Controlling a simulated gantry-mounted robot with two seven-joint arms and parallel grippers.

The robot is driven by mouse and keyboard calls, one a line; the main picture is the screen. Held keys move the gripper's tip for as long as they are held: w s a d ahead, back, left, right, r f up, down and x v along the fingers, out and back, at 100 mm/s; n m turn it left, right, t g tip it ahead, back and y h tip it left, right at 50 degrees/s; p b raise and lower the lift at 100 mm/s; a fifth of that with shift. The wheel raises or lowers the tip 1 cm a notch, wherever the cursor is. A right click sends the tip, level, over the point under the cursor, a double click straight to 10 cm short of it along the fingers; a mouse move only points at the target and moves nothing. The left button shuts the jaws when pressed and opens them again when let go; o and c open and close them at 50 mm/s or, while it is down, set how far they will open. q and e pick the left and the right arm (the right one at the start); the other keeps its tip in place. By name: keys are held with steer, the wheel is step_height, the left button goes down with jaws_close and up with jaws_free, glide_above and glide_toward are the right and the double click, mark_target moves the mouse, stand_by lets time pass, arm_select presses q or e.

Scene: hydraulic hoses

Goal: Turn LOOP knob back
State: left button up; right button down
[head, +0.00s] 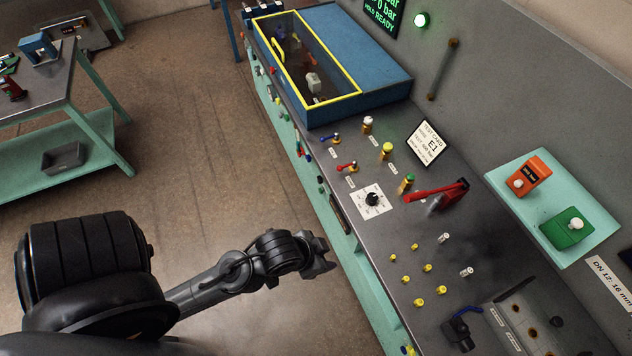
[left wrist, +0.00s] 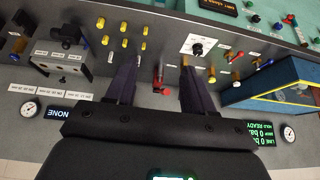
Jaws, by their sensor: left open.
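A black knob (head: 372,198) stands on a white dial plate on the bench top; its label is too small to read, so I cannot confirm it is the LOOP knob. It also shows in the left wrist view (left wrist: 197,47), above the right-hand finger. My left gripper (head: 322,260) is open and empty. In the head view it appears over the floor beside the bench's front edge, below and left of the knob, apart from it. Its two spread fingers show in the left wrist view (left wrist: 158,92). My right gripper is not in view.
A red lever (head: 438,194) stands right of the dial. Small red-handled (head: 347,167) and blue-handled valves sit behind it. Several yellow fittings (head: 427,267) stand nearer. A yellow-framed blue box (head: 385,75) is at the back. A test card (head: 427,142) reads E1.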

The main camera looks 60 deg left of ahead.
arm_select(q)
steer(key=shift+o, duration=1.1)
steer(key=w+t, duration=0.1)
steer(key=w+f+t, duration=0.1)
steer(key=w, duration=0.1)
steer(key=w+f, duration=0.1)
steer(key=shift+w+t, duration=0.2)
steer(key=shift+t, duration=0.2)
steer(key=m+t+h+b, duration=0.3)
steer(key=m+t+b, duration=0.6)
steer(key=b, duration=4.8)
glide_toward(318, 180)
steer(key=w+b, duration=0.1)
steer(key=w, duration=0.1)
steer(key=w+b, duration=0.2)
steer(key=w+d+b, duration=0.1)
steer(key=w, duration=0.1)
steer(key=shift+f+b, duration=0.3)
steer(key=shift+b, duration=0.05)
steer(key=shift+w+d+b, duration=0.2)
steer(key=shift+w+b, duration=0.45)
steer(key=shift+w, duration=0.75)
